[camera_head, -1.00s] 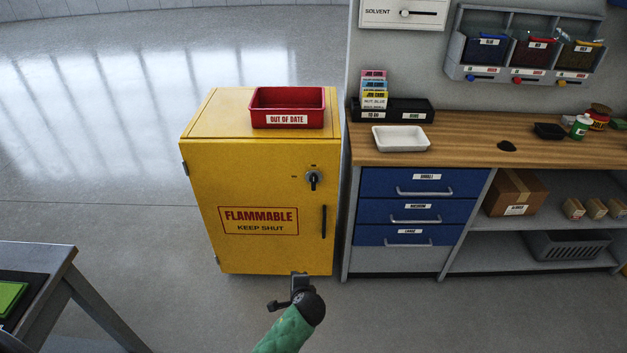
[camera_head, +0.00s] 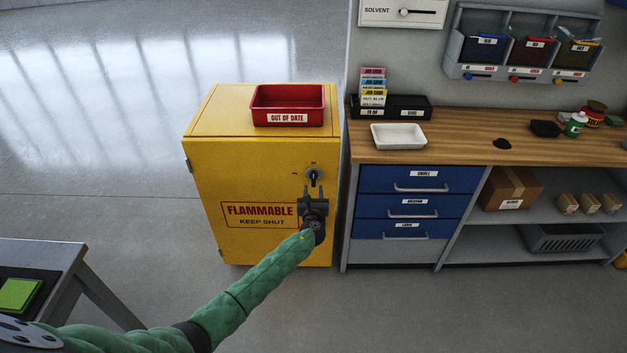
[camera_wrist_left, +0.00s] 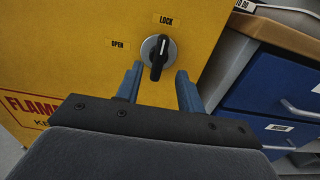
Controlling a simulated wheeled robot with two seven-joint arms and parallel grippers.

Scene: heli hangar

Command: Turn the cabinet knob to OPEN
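The yellow cabinet (camera_head: 250,170) stands left of the workbench, its door closed. Its knob (camera_head: 314,174) is on the upper right of the door. In the left wrist view the knob (camera_wrist_left: 158,50) is a black handle on a silver disc, standing near upright and pointing towards the LOCK label (camera_wrist_left: 166,20). The OPEN label (camera_wrist_left: 118,44) is left of the knob. My left gripper (camera_head: 315,192) is just below the knob. My right gripper is not in view.
A red OUT OF DATE bin (camera_head: 288,106) sits on the cabinet top. The workbench (camera_head: 460,146) with blue drawers (camera_head: 412,205) stands close on the right. A grey table (camera_head: 45,255) is at the lower left. Open floor lies left of the cabinet.

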